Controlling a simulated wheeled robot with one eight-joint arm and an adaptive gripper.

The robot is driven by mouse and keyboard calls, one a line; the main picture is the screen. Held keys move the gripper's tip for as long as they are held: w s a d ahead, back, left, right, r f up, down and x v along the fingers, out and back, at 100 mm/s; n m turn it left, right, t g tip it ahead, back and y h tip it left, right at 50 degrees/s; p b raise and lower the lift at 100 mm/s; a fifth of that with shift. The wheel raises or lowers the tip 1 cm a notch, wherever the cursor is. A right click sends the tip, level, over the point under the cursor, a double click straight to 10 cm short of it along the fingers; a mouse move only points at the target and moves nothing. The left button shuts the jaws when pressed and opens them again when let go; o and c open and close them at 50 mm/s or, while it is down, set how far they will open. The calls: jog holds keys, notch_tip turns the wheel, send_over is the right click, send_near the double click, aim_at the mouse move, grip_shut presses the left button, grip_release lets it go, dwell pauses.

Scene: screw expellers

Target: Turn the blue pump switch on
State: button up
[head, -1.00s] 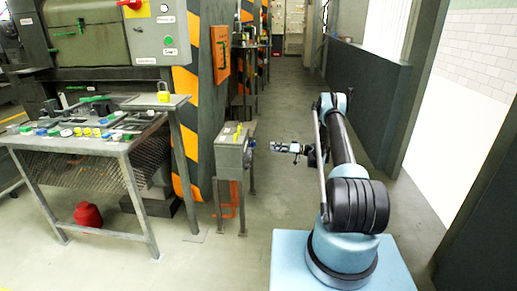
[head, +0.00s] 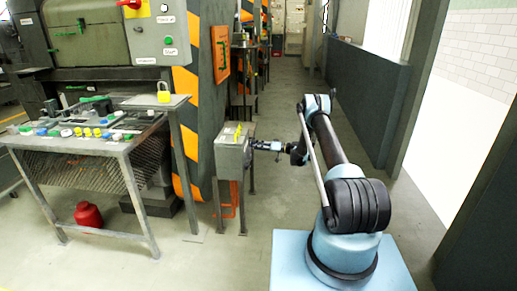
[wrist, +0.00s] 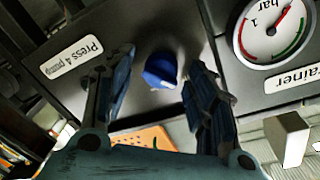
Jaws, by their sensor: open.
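The blue pump switch (wrist: 161,69) is a round blue knob on a dark panel in the wrist view. A label reading "Press 4 pump" (wrist: 72,59) is beside it. My gripper (wrist: 162,75) is open, with one finger on each side of the knob, and I cannot tell whether either finger touches it. In the head view my gripper (head: 257,146) is at the right side of a grey box (head: 231,158) on a stand, and the knob is hidden there.
A pressure gauge (wrist: 272,28) and a "...rainer" label (wrist: 293,80) are right of the knob. The aisle floor (head: 285,90) behind is clear.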

jog(key=c, duration=1.1)
jog(key=shift+o, duration=0.2)
jog(key=shift+w+r+m+g+h, duration=0.1)
jog(key=shift+m+g+h, duration=0.2)
jog(key=shift+m, duration=3.4)
jog(key=shift+w+r+m+g+h, duration=0.1)
jog(key=shift+m+g, duration=0.3)
jog(key=shift+m, duration=3.3)
jog(key=shift+s, duration=0.1)
jog(key=o, duration=1.1)
jog(key=shift+c, duration=0.2)
